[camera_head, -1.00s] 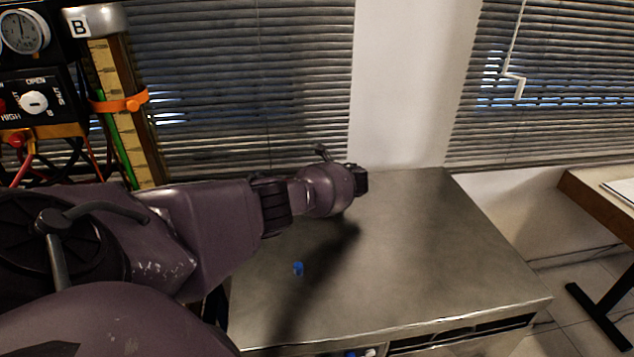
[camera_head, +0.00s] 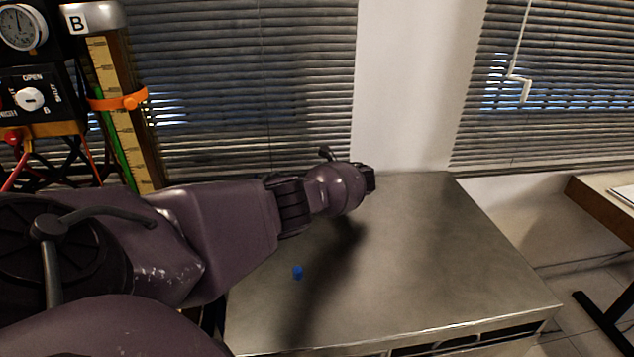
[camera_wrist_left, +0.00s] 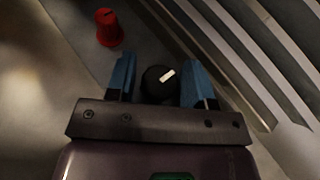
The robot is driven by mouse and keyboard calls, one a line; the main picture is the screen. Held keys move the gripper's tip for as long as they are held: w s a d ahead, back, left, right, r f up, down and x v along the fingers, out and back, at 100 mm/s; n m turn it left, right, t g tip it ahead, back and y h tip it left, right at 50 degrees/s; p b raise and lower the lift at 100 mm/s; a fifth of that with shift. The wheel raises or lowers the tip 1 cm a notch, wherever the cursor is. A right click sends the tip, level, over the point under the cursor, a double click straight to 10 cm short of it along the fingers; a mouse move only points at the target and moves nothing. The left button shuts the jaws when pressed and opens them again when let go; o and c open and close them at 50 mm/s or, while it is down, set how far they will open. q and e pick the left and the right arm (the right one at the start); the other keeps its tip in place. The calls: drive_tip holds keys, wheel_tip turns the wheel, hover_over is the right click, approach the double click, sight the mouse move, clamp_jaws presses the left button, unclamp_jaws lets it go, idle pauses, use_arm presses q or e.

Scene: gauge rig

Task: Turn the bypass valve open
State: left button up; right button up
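In the left wrist view my left gripper (camera_wrist_left: 160,84) has its two blue fingers apart. A round black knob (camera_wrist_left: 158,84) with a white mark stands between them; whether either finger touches it I cannot tell. A red knob (camera_wrist_left: 108,28) is just beyond the left finger. In the head view my left arm reaches across from the left, and its fingers do not show. A panel at the left edge has a white knob (camera_head: 30,98) with the words OPEN and SHUT and a letter B. Which knob is the bypass valve I cannot tell. My right gripper is not in view.
A grey metal bench top (camera_head: 430,270) lies under my arm, mostly bare, with a small blue piece (camera_head: 298,272) on it. A scale column (camera_head: 118,100) marked B, with an orange clamp (camera_head: 120,102), and a dial gauge (camera_head: 20,27) stand at the left. A desk (camera_head: 605,205) is at the right.

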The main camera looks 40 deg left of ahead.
use_arm(q)
drive_tip(key=shift+o, duration=0.9)
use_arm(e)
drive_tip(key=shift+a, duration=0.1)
use_arm(q)
drive_tip(key=shift+d+r, duration=0.1)
drive_tip(key=shift+d, duration=0.05)
drive_tip(key=p+v, duration=0.2)
drive_tip(key=v, duration=0.7)
drive_tip(key=shift+r+p, duration=0.1)
drive_tip(key=shift+p, duration=0.2)
drive_tip(key=shift+w+d+r, duration=0.1)
drive_tip(key=shift+d+r, duration=0.05)
drive_tip(key=shift+d, duration=0.5)
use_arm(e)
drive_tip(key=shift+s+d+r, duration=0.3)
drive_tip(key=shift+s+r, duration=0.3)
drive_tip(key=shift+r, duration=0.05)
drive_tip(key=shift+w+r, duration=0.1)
